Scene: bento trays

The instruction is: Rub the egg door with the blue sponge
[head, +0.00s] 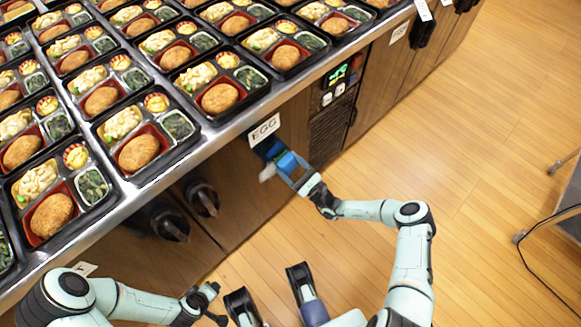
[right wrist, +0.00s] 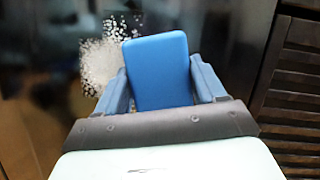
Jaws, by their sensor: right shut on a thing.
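The egg door (head: 233,200) is a brown wooden cabinet front under a white EGG label (head: 264,130). My right gripper (head: 291,170) is shut on the blue sponge (head: 285,160) and holds it up at the door's upper right part. In the right wrist view the sponge (right wrist: 158,72) stands between the two blue fingers. A white speckled patch (right wrist: 103,62) on the dark door shows to its left and partly behind it. Whether the sponge touches the door is unclear. My left gripper (head: 207,298) is low at the left, away from the door; its finger opening is unclear.
Several bento trays (head: 220,90) fill the counter above the door, whose metal edge (head: 190,158) runs diagonally. Dark handles (head: 202,198) stick out at the left. A slatted vent (head: 331,128) and small panel lie to the right. The wooden floor (head: 470,130) is open at the right.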

